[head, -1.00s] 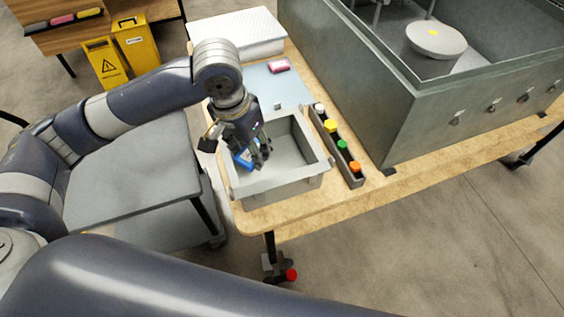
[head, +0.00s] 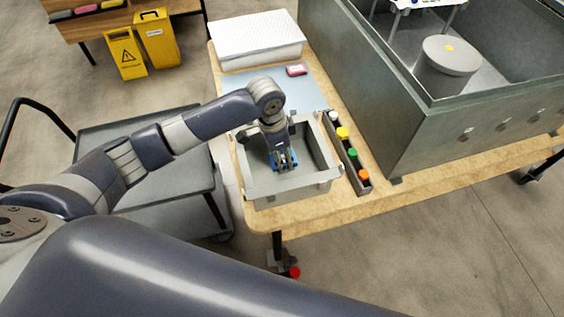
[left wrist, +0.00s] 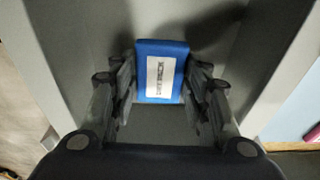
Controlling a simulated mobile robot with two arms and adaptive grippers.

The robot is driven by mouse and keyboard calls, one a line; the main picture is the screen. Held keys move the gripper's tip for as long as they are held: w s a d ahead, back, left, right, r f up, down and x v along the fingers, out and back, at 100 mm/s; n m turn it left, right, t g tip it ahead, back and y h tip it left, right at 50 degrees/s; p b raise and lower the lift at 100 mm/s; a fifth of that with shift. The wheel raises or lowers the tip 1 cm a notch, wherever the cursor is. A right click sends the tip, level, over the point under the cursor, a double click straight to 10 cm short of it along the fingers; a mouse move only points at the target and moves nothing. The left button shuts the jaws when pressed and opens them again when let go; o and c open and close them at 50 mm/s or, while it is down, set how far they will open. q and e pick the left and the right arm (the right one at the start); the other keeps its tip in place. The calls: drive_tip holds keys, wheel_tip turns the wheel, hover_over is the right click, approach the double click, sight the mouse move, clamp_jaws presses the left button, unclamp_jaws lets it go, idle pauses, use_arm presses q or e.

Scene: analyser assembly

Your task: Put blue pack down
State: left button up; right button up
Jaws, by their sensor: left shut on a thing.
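The blue pack (left wrist: 162,72) with a white label shows between the fingers of my left gripper in the left wrist view. In the head view my left gripper (head: 283,162) points down inside the grey bin (head: 262,194), shut on the blue pack (head: 291,156), of which only small blue parts show. The bin's walls rise on both sides of the gripper in the left wrist view. I cannot tell whether the pack touches the bin floor. My right gripper is not in view.
A narrow rack (head: 349,163) with several coloured caps stands right of the bin. A pink pack (head: 296,70) lies on the blue mat (head: 262,80) behind it, near a white box (head: 256,40). A large grey metal tank (head: 395,120) stands at right.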

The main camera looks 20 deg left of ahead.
use_arm(q)
wheel_tip(320, 180, down, 4)
drive_tip(key=shift+r, duration=0.1)
drive_tip(key=shift+f, duration=0.2)
drive_tip(key=o, duration=1.1)
drive_tip(key=shift+f, duration=0.1)
drive_tip(key=shift+c, duration=0.2)
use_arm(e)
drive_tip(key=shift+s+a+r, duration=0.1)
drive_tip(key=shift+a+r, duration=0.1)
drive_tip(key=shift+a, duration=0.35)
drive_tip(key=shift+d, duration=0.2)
use_arm(q)
drive_tip(key=shift+r, duration=0.3)
drive_tip(key=r, duration=0.7)
drive_tip(key=a+r, duration=0.1)
drive_tip(key=r, duration=0.2)
drive_tip(key=shift+s+a+r, duration=0.1)
drive_tip(key=shift+s+r, duration=0.05)
drive_tip(key=shift+s, duration=0.25)
drive_tip(key=shift+s+a+r, duration=0.1)
drive_tip(key=shift+r, duration=0.5)
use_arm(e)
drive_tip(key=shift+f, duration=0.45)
